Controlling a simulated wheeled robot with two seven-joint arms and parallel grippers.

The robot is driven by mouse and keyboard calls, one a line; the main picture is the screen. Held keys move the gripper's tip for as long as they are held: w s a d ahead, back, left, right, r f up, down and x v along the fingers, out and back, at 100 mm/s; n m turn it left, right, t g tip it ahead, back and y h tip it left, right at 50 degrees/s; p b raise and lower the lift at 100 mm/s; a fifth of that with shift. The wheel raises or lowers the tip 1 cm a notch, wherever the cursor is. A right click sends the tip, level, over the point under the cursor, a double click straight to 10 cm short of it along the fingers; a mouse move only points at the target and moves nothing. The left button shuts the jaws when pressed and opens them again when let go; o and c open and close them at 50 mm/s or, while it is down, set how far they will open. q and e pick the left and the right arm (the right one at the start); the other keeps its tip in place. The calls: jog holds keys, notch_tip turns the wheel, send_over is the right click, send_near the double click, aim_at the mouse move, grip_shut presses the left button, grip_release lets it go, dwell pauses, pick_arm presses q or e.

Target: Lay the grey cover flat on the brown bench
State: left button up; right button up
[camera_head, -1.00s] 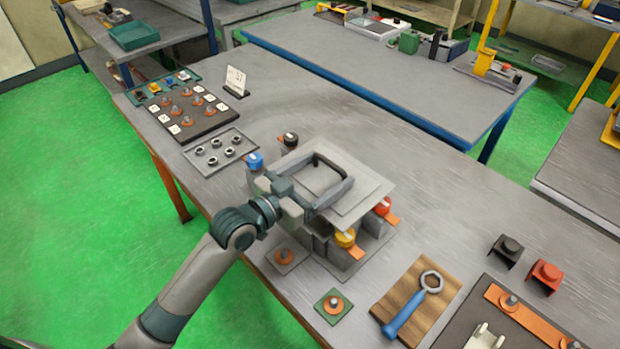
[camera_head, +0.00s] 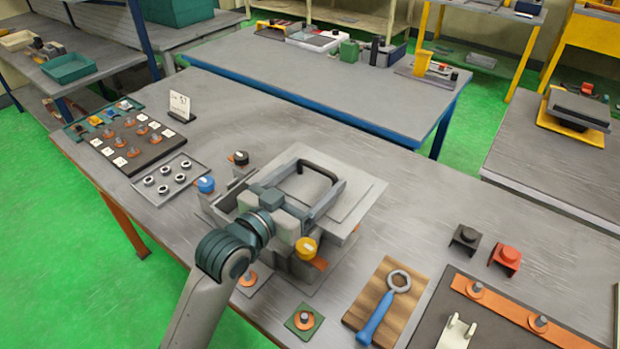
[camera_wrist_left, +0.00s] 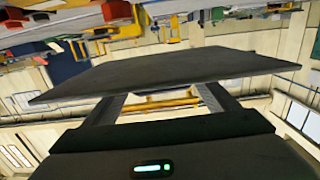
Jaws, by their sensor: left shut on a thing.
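The grey cover (camera_head: 358,203) is a flat square plate with a raised middle and a dark U-shaped handle. My left gripper (camera_head: 320,173) is shut on it. It is held roughly level above a grey terminal block on the near bench (camera_head: 420,225), which has orange-brown legs and a grey top. In the left wrist view, the cover (camera_wrist_left: 165,75) spans the picture beyond the fingers, with background around it. Part of the block is hidden under the cover. My right gripper is not in view.
Blue (camera_head: 205,184), black (camera_head: 240,158) and yellow (camera_head: 306,247) knobs stand around the block. A wooden board (camera_head: 385,305) with a wrench lies in front to the right. Black (camera_head: 465,238) and red (camera_head: 506,257) caps stand farther right. Bare bench top lies behind the cover.

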pick_arm(q)
jog(key=shift+r, duration=0.1)
jog(key=shift+a, duration=0.1)
jog(key=shift+a+n, duration=0.3)
jog(key=shift+a, duration=0.3)
jog(key=s+a+f+n+t+y, duration=0.1)
jog(key=s+a+n+y, duration=0.1)
jog(key=a, duration=0.6)
jog(key=s+a+f+n+t+y, duration=0.1)
jog(key=s+a+n+y, duration=0.1)
jog(key=a+n+y, duration=0.2)
jog(key=a+y, duration=0.3)
jog(key=a, duration=0.1)
jog(key=shift+s+a+t, duration=0.2)
jog(key=shift+s+t, duration=0.05)
jog(key=shift+t, duration=0.15)
jog(key=s+f, duration=0.3)
jog(key=s, duration=0.6)
jog(key=shift+s+f, duration=0.25)
jog(key=shift+f, duration=0.05)
